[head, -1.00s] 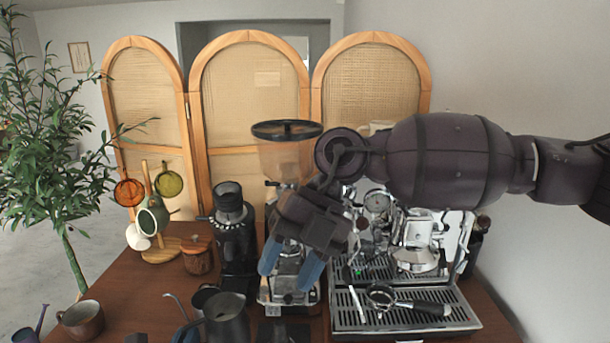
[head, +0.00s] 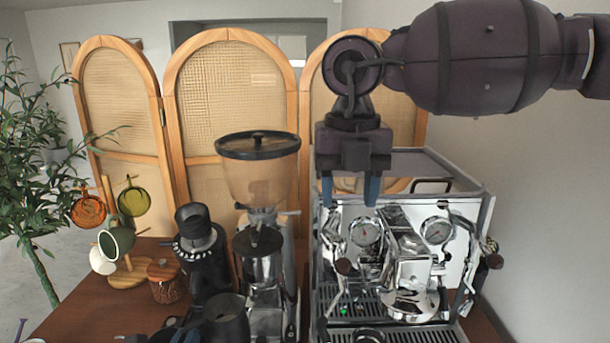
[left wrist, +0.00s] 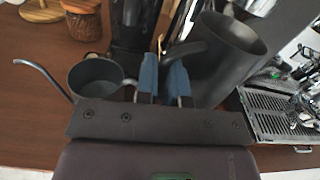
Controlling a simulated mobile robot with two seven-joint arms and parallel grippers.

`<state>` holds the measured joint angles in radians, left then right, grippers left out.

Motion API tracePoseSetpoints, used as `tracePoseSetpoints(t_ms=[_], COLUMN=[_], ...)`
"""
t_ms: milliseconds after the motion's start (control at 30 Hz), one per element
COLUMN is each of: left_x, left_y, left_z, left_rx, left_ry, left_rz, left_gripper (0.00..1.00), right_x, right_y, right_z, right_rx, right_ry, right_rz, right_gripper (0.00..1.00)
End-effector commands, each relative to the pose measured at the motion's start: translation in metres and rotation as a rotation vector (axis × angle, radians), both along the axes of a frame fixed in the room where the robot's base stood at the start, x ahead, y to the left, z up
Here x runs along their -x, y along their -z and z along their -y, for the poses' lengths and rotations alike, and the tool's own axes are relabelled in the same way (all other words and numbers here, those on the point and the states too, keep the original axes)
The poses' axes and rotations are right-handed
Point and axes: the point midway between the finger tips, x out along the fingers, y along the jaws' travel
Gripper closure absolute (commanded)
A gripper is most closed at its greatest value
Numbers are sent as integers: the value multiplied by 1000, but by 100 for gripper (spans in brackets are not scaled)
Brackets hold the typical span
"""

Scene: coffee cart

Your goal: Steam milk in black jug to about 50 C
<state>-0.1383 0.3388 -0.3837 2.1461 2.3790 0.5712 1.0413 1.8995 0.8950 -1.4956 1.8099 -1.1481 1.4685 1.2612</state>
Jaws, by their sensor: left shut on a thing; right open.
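The black jug (head: 227,322) is at the bottom of the head view, in front of the grinder. In the left wrist view, the jug (left wrist: 232,62) has its handle toward my left gripper (left wrist: 163,75), which is shut on that handle. Whether the jug is lifted, and any milk inside, I cannot tell. My right gripper (head: 349,195) is open and empty, fingers pointing down, above the left part of the espresso machine (head: 455,265). A thin rod with a dark knob (head: 344,267), apparently the steam wand, hangs at the machine's left front, below that gripper.
The grinder (head: 258,175) stands left of the machine. A dark pot (left wrist: 95,78) with a thin spout is beside my left gripper. A mug stand (head: 128,275) and a lidded wooden jar (head: 165,280) stand at the left. Some wooden table (head: 90,315) is bare there.

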Motion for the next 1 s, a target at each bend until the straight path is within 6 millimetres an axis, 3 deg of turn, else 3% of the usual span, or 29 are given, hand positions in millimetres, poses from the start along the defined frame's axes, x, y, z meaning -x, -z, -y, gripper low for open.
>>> tracePoseSetpoints(t_ms=[433,700,1000], left_x=[0,0,0], left_y=[11,38,41], left_z=[0,0,0], left_rx=[0,0,0], left_ry=[0,0,0], left_rz=[2,-2,-3], left_gripper=[100,100,100], right_x=[0,0,0], right_y=[39,66,68], right_z=[0,0,0], right_rx=[-1,-1,-1], right_ry=[-1,-2,-2], right_rz=[0,-2,0], right_gripper=[49,49,49])
